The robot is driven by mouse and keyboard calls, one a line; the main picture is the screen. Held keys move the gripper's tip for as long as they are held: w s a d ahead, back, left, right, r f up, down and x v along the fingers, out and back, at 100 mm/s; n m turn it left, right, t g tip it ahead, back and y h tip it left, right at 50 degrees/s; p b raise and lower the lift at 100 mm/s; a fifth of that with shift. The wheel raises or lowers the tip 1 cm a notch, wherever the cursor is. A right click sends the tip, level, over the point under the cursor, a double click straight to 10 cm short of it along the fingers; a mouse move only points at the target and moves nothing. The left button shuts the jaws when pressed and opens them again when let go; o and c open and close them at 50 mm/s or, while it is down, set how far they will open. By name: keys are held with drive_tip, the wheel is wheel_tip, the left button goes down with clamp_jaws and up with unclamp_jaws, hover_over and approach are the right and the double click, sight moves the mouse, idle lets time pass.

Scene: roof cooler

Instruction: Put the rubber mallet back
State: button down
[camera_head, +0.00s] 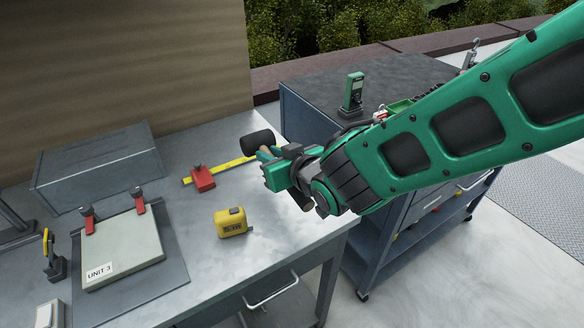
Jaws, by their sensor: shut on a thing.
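The rubber mallet (259,143) has a black head and a tan wooden handle. My gripper (268,166) is shut on its handle and holds it above the right part of the grey metal workbench. The head points up and to the left, and the handle's end shows below my gripper. My gripper's green fingers and my wrist hide the middle of the handle. I cannot tell which place the mallet belongs in.
A yellow tape measure (231,222) and a red tool on a yellow rule (201,179) lie on the workbench (190,265). A panel marked UNIT 3 (120,248) is clamped at left. A blue tool cart (315,118) stands right, bearing a green meter (352,92).

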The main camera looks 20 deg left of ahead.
drive_tip(key=w+f, duration=0.1)
drive_tip(key=w, duration=0.1)
drive_tip(key=w+d+f, duration=0.1)
drive_tip(key=w, duration=0.1)
drive_tip(key=w+d+f, duration=0.1)
drive_tip(key=w+f, duration=0.1)
drive_tip(key=shift+w, duration=0.25)
drive_tip(key=shift+f, duration=2)
drive_tip(key=c, duration=1.6)
unclamp_jaws()
drive_tip(key=shift+o, duration=0.2)
drive_tip(key=v, duration=1.2)
